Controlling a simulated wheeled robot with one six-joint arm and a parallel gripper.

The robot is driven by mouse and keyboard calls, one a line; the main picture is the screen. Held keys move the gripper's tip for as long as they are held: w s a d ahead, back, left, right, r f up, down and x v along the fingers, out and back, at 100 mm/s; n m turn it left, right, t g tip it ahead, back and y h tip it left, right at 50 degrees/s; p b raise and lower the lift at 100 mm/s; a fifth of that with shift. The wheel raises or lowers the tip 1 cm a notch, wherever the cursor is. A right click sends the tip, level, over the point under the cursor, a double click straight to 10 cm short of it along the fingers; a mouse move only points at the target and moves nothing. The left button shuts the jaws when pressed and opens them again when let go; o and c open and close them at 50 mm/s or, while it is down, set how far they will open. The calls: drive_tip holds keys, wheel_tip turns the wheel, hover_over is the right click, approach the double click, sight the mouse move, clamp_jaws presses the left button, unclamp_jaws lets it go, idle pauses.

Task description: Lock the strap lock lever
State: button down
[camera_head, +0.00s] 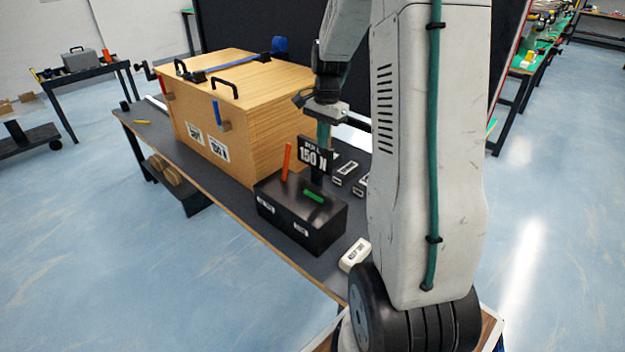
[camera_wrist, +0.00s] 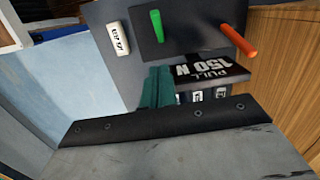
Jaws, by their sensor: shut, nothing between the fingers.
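A large wooden crate (camera_head: 268,105) stands on the dark workbench. A blue strap (camera_head: 232,65) runs over its top to a blue piece (camera_head: 279,47) at the far edge. A red lever (camera_head: 169,84) and a blue lever (camera_head: 215,110) show on its side. I cannot tell which part is the strap lock lever. A black box (camera_head: 285,222) beside the crate bears an upright orange-red handle (camera_head: 287,160) and a green handle (camera_head: 314,196). My gripper (camera_head: 323,136), with teal fingers, is shut and empty near the "PULL 150 N" sign (camera_head: 314,157). The shut fingers also show in the wrist view (camera_wrist: 157,87).
White labelled blocks lie by the black box, one at the front (camera_head: 355,254) and others behind (camera_head: 344,170). Black handles (camera_head: 224,87) stick up from the crate. A side table (camera_head: 85,70) stands at the left. My arm hides the bench's right part.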

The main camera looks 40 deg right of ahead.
hover_over(314, 196)
drive_tip(key=d, duration=0.1)
drive_tip(key=f, duration=0.8)
drive_tip(key=w+f, duration=0.1)
drive_tip(key=f, duration=0.3)
drive_tip(key=shift+s+a+f, duration=0.1)
drive_tip(key=shift+a+f, duration=0.2)
drive_tip(key=shift+f, duration=0.05)
drive_tip(key=shift+s+a+f, duration=0.1)
drive_tip(key=shift+a+f, duration=0.15)
drive_tip(key=shift+a, duration=0.25)
drive_tip(key=shift+s+a+f, duration=0.1)
drive_tip(key=shift+a+f, duration=0.1)
drive_tip(key=shift+a, duration=0.3)
